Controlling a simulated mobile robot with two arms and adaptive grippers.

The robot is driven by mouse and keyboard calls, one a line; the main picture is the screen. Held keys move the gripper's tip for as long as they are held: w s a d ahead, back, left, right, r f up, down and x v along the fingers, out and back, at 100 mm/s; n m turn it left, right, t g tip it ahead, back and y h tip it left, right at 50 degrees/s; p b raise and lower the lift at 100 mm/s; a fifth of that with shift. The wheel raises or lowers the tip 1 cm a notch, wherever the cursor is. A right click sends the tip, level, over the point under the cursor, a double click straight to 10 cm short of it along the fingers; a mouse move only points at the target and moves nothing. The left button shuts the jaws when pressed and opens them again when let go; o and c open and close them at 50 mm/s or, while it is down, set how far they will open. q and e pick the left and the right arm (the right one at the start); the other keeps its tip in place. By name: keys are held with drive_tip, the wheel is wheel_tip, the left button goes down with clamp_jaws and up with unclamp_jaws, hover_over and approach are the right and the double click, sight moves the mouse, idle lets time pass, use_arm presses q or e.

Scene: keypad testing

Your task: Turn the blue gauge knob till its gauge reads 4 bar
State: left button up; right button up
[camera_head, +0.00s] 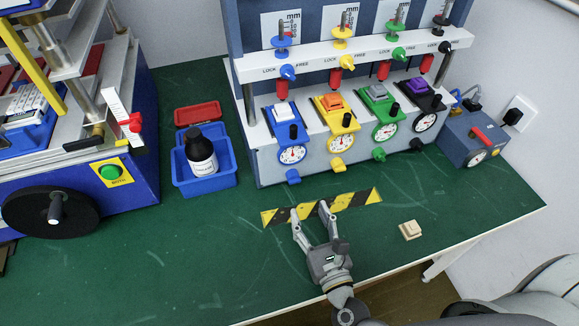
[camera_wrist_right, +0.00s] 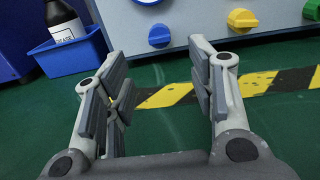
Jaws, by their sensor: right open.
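The blue gauge knob (camera_head: 293,176) sits low on the front of the grey test rig, below the blue station's round white gauge (camera_head: 292,155). The gauge's needle is too small to read. In the right wrist view the blue knob (camera_wrist_right: 160,36) is ahead, above and between my fingers, and apart from them. My right gripper (camera_head: 310,209) is open and empty over the yellow-and-black striped strip, in front of the rig. It also shows open in the right wrist view (camera_wrist_right: 160,85). My left gripper is not in view.
Yellow (camera_head: 337,164), green (camera_head: 379,154) and black (camera_head: 417,143) knobs line the rig to the right. A blue bin (camera_head: 178,187) with a dark bottle (camera_head: 200,153) stands left. A small beige block (camera_head: 410,230) lies at right. The green table between gripper and rig is clear.

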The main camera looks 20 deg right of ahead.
sight(295, 182)
drive_tip(key=shift+w, duration=0.25)
drive_tip(key=w, duration=0.1)
drive_tip(key=w+p, duration=0.1)
drive_tip(key=w, duration=0.2)
drive_tip(key=shift+w+a+r, duration=0.15)
drive_tip(key=shift+r, duration=0.1)
drive_tip(key=w+p, duration=0.1)
drive_tip(key=w, duration=0.4)
drive_tip(key=shift+w+f, duration=0.1)
drive_tip(key=shift+f, duration=0.05)
drive_tip(key=shift+w+a+f, duration=0.1)
drive_tip(key=shift+w, duration=0.35)
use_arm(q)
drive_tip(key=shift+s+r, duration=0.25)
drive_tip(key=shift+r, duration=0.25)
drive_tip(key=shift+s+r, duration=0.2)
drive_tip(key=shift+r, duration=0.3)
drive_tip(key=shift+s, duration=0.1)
use_arm(e)
drive_tip(key=c, duration=1)
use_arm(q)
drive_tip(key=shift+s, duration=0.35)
